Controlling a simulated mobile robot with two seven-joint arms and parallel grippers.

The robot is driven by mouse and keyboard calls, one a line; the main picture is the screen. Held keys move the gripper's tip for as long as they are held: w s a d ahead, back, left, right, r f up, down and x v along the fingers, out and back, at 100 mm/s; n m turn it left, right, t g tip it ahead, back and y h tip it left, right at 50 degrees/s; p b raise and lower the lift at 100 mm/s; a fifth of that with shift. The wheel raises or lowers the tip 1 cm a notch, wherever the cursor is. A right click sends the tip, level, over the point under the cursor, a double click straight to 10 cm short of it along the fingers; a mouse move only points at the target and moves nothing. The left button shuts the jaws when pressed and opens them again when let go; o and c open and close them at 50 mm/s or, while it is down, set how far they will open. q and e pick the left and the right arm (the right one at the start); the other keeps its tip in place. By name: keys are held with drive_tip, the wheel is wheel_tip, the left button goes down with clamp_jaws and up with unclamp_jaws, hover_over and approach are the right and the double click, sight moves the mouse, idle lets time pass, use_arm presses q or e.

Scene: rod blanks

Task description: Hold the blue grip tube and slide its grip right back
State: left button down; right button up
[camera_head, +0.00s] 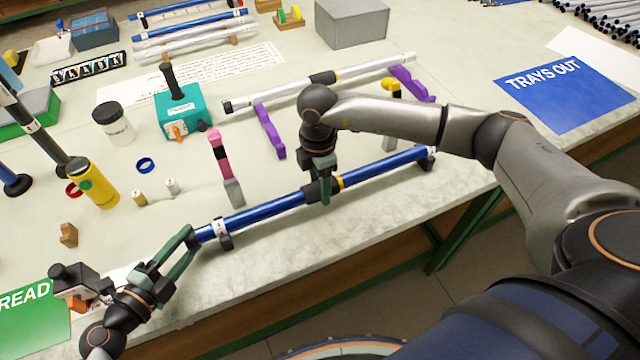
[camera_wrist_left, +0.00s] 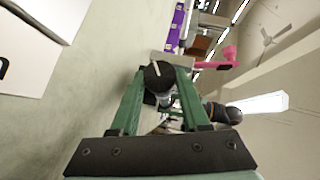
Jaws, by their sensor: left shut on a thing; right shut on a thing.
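The blue grip tube (camera_head: 265,211) lies slanted along the front of the table, its right end by a black support (camera_head: 427,161). A black grip (camera_head: 311,191) sits around its middle, with a yellow ring (camera_head: 338,184) just to the right. My left gripper (camera_head: 194,237) is shut on the tube's left end; in the left wrist view a dark round end (camera_wrist_left: 159,76) shows between its green fingers. My right gripper (camera_head: 323,188) comes from above and is shut on the black grip, partly hiding it.
A white tube (camera_head: 290,93) lies on purple stands (camera_head: 268,131) behind. A pink-handled tool (camera_head: 220,158) and a yellow bottle (camera_head: 97,184) stand nearby. A teal box (camera_head: 183,117) is further back. The table's front edge runs close below the blue tube.

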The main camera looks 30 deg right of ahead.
sight(256, 210)
clamp_jaws()
drive_tip(key=shift+a, duration=0.1)
use_arm(q)
drive_tip(key=shift+s+d, duration=0.1)
use_arm(e)
drive_tip(key=a, duration=1.4)
drive_tip(key=shift+w+a, duration=0.1)
drive_tip(key=shift+w, duration=0.25)
drive_tip(key=o, duration=1.2)
unclamp_jaws()
